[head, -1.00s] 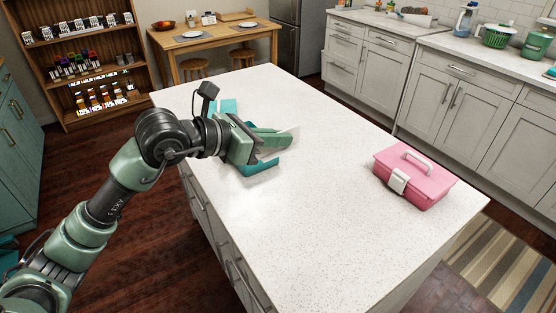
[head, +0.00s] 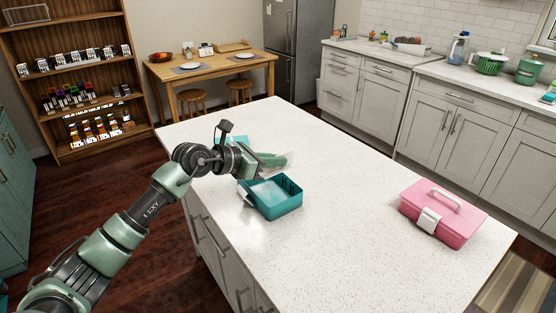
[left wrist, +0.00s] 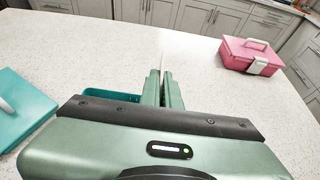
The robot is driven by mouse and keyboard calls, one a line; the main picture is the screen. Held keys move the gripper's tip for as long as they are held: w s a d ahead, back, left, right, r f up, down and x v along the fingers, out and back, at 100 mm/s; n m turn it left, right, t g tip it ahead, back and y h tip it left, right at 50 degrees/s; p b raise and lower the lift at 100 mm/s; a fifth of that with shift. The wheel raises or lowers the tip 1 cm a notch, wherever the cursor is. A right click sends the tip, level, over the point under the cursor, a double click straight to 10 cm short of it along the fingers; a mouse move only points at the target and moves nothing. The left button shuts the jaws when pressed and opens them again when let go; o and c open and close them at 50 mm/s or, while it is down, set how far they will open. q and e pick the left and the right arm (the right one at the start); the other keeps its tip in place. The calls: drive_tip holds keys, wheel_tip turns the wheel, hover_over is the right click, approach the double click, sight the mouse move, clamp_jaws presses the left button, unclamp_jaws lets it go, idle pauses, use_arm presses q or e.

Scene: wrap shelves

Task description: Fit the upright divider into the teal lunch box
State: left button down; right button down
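The teal lunch box (head: 287,208) stands open on the white island top, and its inside looks empty. My left gripper (head: 275,161) is at its far side in the head view, seemingly raised above the top. It is shut on a thin, pale, see-through upright divider (head: 289,158). In the left wrist view the divider (left wrist: 163,58) shows as a narrow edge between the fingers (left wrist: 163,85). The lunch box (left wrist: 108,94) is mostly hidden there behind the gripper body. The teal lid (left wrist: 20,110) lies on the left, partly hidden by my arm in the head view. My right gripper is out of view.
A closed pink lunch box (head: 443,212) with a handle stands on the right of the island top (head: 350,190). The top between the two boxes is clear. The island's left edge runs below my left arm.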

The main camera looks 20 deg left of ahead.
sight(276, 170)
use_arm(q)
drive_tip(key=shift+d, duration=0.1)
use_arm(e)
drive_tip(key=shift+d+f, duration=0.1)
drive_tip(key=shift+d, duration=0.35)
